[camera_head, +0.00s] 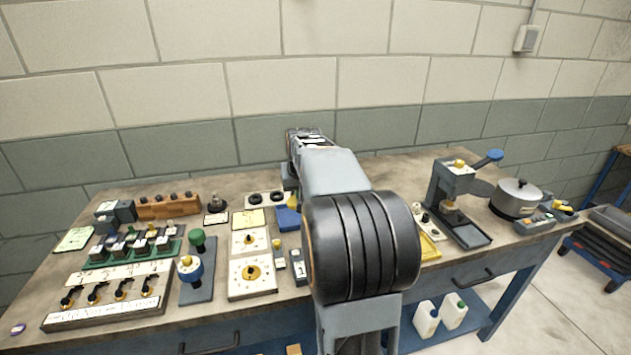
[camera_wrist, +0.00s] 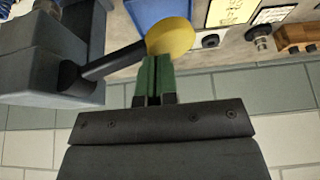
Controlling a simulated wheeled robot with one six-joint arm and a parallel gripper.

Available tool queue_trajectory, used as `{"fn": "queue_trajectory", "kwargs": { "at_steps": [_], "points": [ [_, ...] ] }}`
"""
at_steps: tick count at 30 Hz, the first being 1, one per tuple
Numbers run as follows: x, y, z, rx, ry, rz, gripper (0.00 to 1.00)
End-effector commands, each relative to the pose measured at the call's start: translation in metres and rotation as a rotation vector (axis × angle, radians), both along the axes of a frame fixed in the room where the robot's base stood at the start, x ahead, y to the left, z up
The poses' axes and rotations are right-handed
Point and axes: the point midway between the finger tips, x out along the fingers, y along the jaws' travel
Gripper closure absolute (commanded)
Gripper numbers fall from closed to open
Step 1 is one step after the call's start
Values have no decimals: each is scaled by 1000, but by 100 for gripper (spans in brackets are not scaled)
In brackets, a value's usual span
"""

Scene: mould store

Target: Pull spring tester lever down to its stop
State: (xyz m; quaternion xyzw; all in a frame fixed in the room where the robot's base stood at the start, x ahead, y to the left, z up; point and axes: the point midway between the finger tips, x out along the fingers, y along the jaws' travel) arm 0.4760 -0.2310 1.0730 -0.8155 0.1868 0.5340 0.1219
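The spring tester shows in the wrist view as a blue-grey body (camera_wrist: 45,60) with a dark lever (camera_wrist: 112,64) ending in a round yellow knob (camera_wrist: 171,36). The lever sticks out sideways from the body. My gripper (camera_wrist: 157,58) has green fingers, drawn together with only a thin dark line between them. The fingertips overlap the near edge of the knob in the picture; I cannot tell whether they touch it. The knob is not between the fingers. In the head view my arm hides most of the tester and the fingers.
A blue tray (camera_head: 289,218) lies left of my arm, among dial panels (camera_head: 252,289) and a wooden rack (camera_head: 170,209). A press with a blue-ended handle (camera_head: 488,157) and a lidded pot (camera_head: 515,208) stand at right. The block wall (camera_head: 250,140) rises close behind the bench.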

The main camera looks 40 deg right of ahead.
Motion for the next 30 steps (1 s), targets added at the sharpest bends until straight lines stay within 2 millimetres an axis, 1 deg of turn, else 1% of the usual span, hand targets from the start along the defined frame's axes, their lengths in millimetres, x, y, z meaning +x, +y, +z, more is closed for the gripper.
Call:
{"fn": "queue_trajectory", "kwargs": {
  "at_steps": [1,14,20,30],
  "points": [
    [-2,1,-10,13,22,0,100],
    [-2,1,-8,14,23,0,100],
    [-2,1,4,13,22,0,100],
    [-2,1,37,9,15,-1,100]
  ]
}}
